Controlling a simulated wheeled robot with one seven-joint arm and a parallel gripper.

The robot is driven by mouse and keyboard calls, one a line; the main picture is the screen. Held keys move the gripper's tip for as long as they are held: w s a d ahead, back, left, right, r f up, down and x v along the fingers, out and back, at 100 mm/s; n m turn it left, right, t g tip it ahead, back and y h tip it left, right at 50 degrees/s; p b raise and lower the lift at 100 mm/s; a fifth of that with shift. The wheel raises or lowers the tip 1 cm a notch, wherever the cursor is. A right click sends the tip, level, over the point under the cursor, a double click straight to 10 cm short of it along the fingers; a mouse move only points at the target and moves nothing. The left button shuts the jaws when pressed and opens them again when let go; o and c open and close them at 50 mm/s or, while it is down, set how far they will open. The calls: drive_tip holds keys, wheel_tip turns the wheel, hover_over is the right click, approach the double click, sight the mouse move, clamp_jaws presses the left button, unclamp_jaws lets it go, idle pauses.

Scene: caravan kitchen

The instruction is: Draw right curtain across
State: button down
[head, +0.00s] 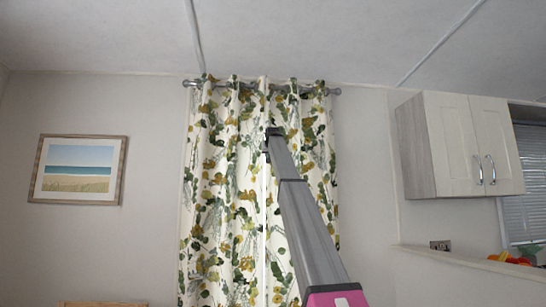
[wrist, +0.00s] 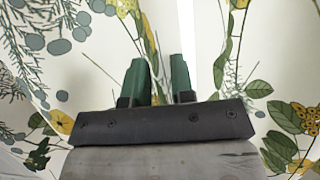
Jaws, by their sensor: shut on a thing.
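The right curtain (head: 315,150), cream with green and mustard leaves, hangs from a grey rod (head: 262,86). The left curtain (head: 215,170) has the same print and hangs beside it. Their inner edges look close together near the middle of the rod, and I see no clear window between them. My gripper (head: 272,132) is high up near this middle line, at the right curtain's inner edge. In the wrist view, my dark green fingers (wrist: 159,78) are a little apart with patterned fabric between them. They are shut on the right curtain; their tips are partly hidden in the cloth.
A white wall cupboard (head: 460,145) hangs to the right, beside a window with a blind (head: 532,170). A framed beach picture (head: 78,169) is on the left wall. The wall around the curtains is clear.

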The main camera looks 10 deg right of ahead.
drive_tip(key=shift+a, duration=0.2)
drive_tip(key=c, duration=1)
unclamp_jaws()
drive_tip(key=shift+a, duration=0.15)
drive_tip(key=shift+o, duration=0.2)
drive_tip(key=shift+s, duration=0.1)
drive_tip(key=v, duration=1)
drive_tip(key=shift+s+r, duration=0.2)
drive_tip(key=shift+s, duration=0.1)
